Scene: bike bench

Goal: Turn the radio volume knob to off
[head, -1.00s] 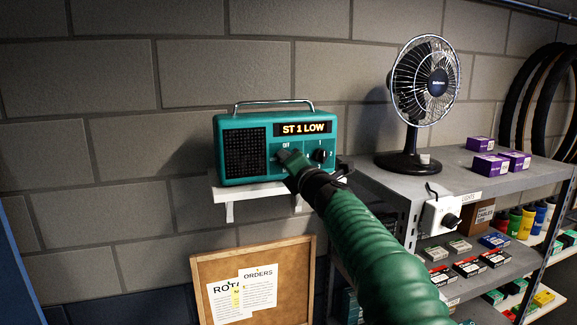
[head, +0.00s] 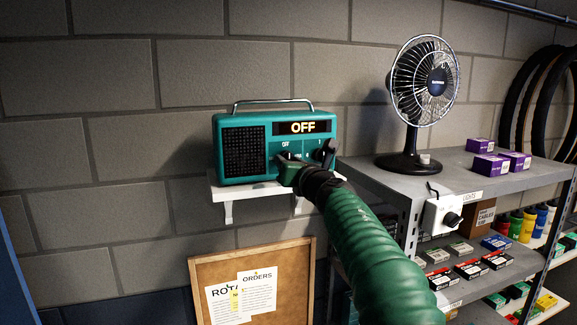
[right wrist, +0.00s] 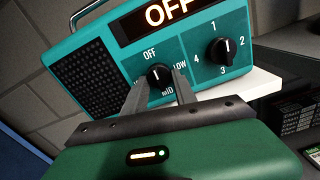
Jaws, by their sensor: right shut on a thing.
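The teal radio (head: 270,145) stands on a small white wall shelf (head: 228,195). Its display (head: 297,128) reads OFF in lit letters. The black volume knob (right wrist: 158,74) shows in the right wrist view below the word OFF, and its white mark points up towards that word. My right gripper (right wrist: 157,80) is shut on this knob, one grey finger on each side. In the head view my right gripper (head: 284,168) hides most of the knob. A second numbered knob (right wrist: 220,51) sits to its right, clear of the fingers. My left gripper is out of view.
A grey shelf unit (head: 375,180) stands right of the radio, with a black fan (head: 411,160) and purple boxes (head: 490,166) on top. A white switch box (head: 440,213) is fixed to its front. A cork board (head: 200,270) stands below the radio.

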